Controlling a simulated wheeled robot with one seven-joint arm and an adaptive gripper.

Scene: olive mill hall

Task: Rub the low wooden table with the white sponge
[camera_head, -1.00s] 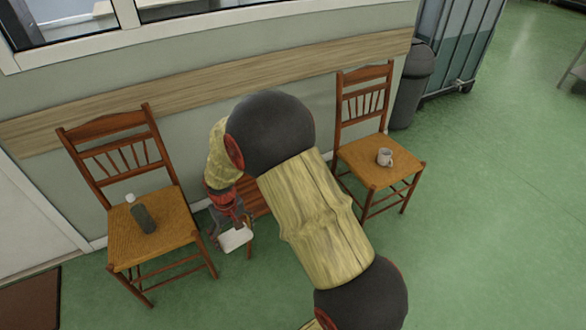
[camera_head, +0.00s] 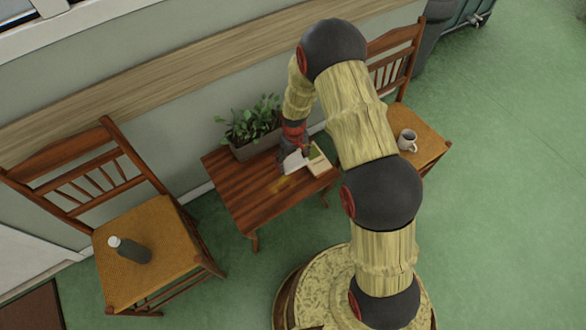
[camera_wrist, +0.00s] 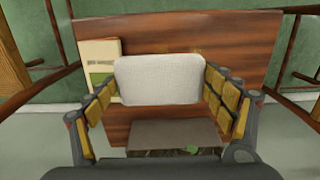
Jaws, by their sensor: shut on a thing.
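The low wooden table (camera_head: 242,193) stands against the wall between two chairs; it also fills much of the wrist view (camera_wrist: 222,35). My gripper (camera_head: 292,157) is over the table, shut on the white sponge (camera_head: 295,163). In the wrist view the sponge (camera_wrist: 160,80) sits between both fingers, its broad face showing. I cannot tell whether the sponge touches the tabletop. A yellowish smear (camera_head: 283,183) shows on the wood just in front of the sponge. My arm hides part of the table's right side.
A planter with a leafy plant (camera_head: 252,128) stands at the table's back. A book (camera_head: 319,160) lies beside the sponge. The left chair (camera_head: 155,235) holds a dark bottle (camera_head: 130,250), the right chair (camera_head: 425,132) a mug (camera_head: 407,140). The table's left front is clear.

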